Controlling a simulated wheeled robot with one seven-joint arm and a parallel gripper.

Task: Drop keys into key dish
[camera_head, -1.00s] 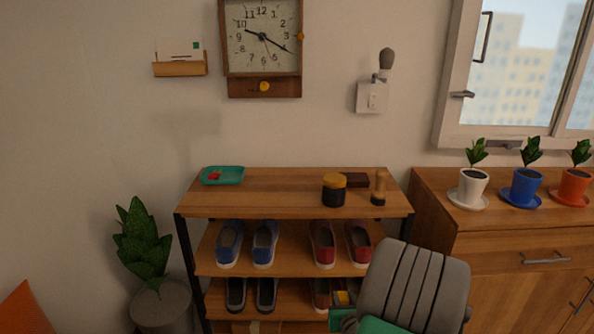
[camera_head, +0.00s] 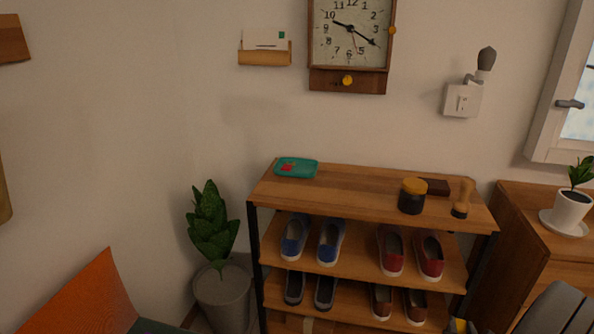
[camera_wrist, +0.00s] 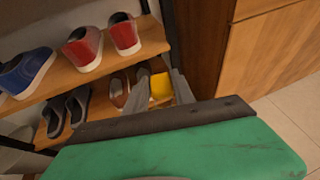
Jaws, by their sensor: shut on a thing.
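The key dish (camera_head: 307,175) is a small teal tray on the left end of the shoe rack's top, with a small red thing (camera_head: 287,167) in it. My gripper (camera_wrist: 172,86) shows in the wrist view as grey fingers beyond a green body, shut on a yellow thing (camera_wrist: 160,88). The yellow thing also shows at the bottom of the head view (camera_head: 457,325). It may be part of the keys; no key shape can be made out. My gripper is low, in front of the rack's right side, well right of and below the dish.
The wooden shoe rack (camera_head: 365,194) holds several shoes. A dark jar with a yellow lid (camera_head: 412,196), a brush (camera_head: 462,198) and a dark brown block (camera_head: 436,187) stand on its right. A potted plant (camera_head: 213,225) is at left, a cabinet (camera_head: 520,225) at right.

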